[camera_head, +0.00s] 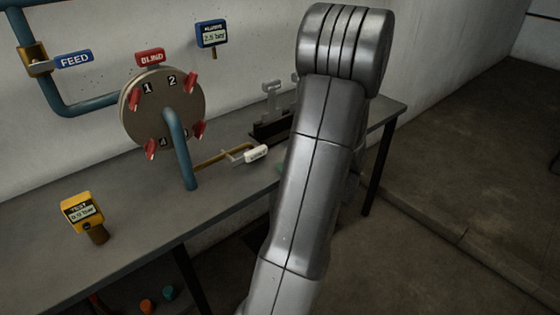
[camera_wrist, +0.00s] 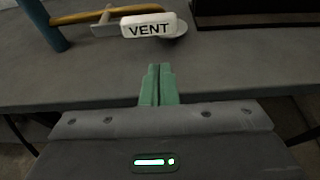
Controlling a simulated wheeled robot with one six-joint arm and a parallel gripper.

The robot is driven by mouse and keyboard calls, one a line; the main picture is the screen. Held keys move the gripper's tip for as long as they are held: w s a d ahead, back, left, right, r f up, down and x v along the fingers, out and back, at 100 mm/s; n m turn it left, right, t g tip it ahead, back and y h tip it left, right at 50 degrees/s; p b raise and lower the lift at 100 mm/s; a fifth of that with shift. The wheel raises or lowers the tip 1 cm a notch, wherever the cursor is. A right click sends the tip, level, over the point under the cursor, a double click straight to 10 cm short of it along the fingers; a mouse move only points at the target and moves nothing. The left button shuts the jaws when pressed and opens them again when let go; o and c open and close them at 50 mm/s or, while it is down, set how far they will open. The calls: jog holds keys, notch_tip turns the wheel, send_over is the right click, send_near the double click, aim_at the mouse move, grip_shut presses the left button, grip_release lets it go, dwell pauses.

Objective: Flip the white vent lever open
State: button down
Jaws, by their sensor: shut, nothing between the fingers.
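The white vent lever (camera_head: 256,153), marked VENT in the wrist view (camera_wrist: 149,26), sits by the end of a brass pipe (camera_head: 212,160) that runs low along the table from the blue pipe. My gripper (camera_wrist: 160,70) shows in the wrist view with its two green fingers shut together and empty. The fingertips point at the lever and are apart from it, with a strip of grey table seen between. In the head view my arm hides most of the gripper.
The grey table (camera_head: 130,222) bears a round flange (camera_head: 132,105) with red handles, numbered, under a BLIND tag (camera_head: 150,57). A yellow test gauge (camera_head: 82,212) stands at the front left. A dark rack (camera_head: 270,128) stands behind the lever. A FEED lever (camera_head: 74,59) is on the upper left pipe.

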aim_at(265, 170)
jog(key=shift+a, duration=0.1)
jog(key=x, duration=1)
